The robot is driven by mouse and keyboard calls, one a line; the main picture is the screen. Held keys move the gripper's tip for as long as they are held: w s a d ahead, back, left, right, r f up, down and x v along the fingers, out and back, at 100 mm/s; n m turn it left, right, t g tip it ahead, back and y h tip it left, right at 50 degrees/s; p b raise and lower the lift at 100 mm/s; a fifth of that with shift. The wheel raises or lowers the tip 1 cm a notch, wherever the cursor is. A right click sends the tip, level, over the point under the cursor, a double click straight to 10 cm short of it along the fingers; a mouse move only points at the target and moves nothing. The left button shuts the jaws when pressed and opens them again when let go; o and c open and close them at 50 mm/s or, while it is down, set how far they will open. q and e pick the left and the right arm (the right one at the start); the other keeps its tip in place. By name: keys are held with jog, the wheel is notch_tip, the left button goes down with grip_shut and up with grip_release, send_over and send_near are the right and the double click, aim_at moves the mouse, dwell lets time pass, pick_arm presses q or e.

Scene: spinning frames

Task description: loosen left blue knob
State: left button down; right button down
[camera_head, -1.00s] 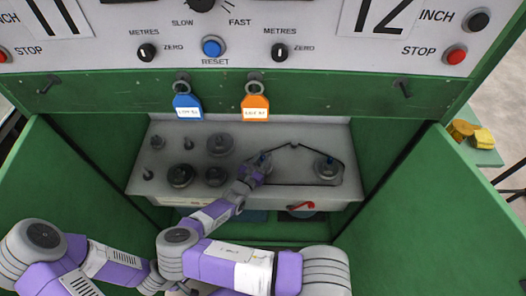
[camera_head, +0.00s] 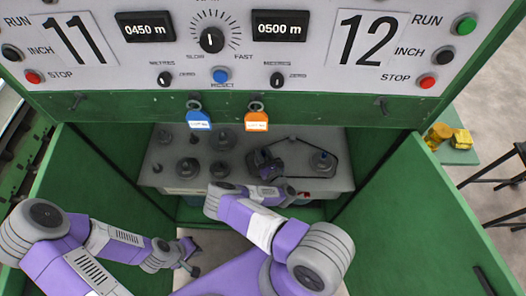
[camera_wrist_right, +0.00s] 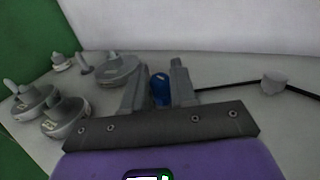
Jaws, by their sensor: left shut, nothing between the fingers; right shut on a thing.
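The left blue knob (camera_wrist_right: 160,90) stands upright between the two fingers of my right gripper (camera_wrist_right: 158,87) in the right wrist view. In the head view my right gripper (camera_head: 265,158) is over the left end of the dark belt line on the grey shelf (camera_head: 236,177) and hides most of that knob. My right gripper is shut on the left blue knob. My left gripper (camera_head: 194,268) is shut and empty, low in front of the shelf.
Several grey pulleys (camera_head: 187,168) stand on the left of the shelf. Green doors (camera_head: 415,205) stand open on both sides. A blue tag (camera_head: 199,121) and an orange tag (camera_head: 257,122) hang above the shelf, under the control panel (camera_head: 210,75).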

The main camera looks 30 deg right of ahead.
jog(key=n+y, duration=0.3)
jog(key=y, duration=0.2)
jog(key=shift+d+b, duration=0.1)
jog(key=shift+b, duration=0.3)
jog(key=shift+n+g+y, duration=0.3)
jog(key=shift+n+y, duration=0.4)
jog(key=shift+y, duration=0.2)
jog(key=shift+r+y, duration=0.1)
jog(key=shift+y, duration=0.2)
jog(key=c, duration=1)
grip_release()
jog(key=shift+c, duration=0.2)
jog(key=shift+r+p, duration=0.3)
jog(key=shift+r, duration=0.3)
notch_tip(320, 180, up, 9)
jog(key=p, duration=0.8)
jog(key=shift+f, duration=0.1)
